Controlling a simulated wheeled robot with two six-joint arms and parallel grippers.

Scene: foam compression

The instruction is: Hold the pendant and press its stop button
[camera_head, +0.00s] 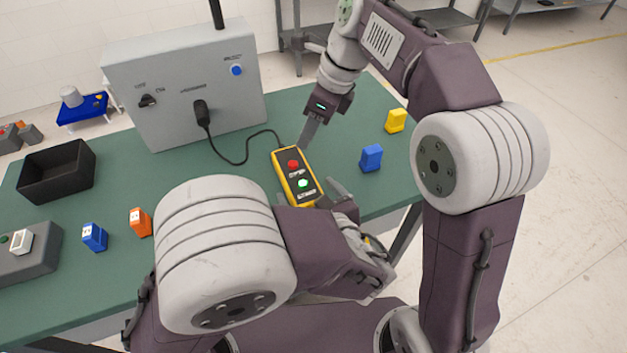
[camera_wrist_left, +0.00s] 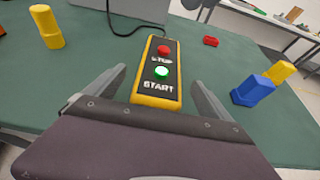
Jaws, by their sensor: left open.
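The pendant (camera_head: 298,179) is a yellow and black box with a red stop button (camera_head: 293,164) and a green-white start button (camera_head: 303,184). A black cable runs from its far end. In the left wrist view the pendant (camera_wrist_left: 158,85) lies between the spread fingers of my left gripper (camera_wrist_left: 155,95), with a gap on each side. In the head view my left gripper (camera_head: 310,190) is at the pendant's near end, partly hidden by my arm. My right gripper (camera_head: 310,130) points down just beyond the pendant's far end, near the stop button; its finger gap is not clear.
A grey control box (camera_head: 185,90) stands at the back of the green table (camera_head: 200,170). Blue (camera_head: 371,158) and yellow (camera_head: 395,121) blocks stand to the right. Orange (camera_head: 139,222) and blue (camera_head: 95,236) blocks, a black bin (camera_head: 57,172) and a grey fixture (camera_head: 35,258) are on the left.

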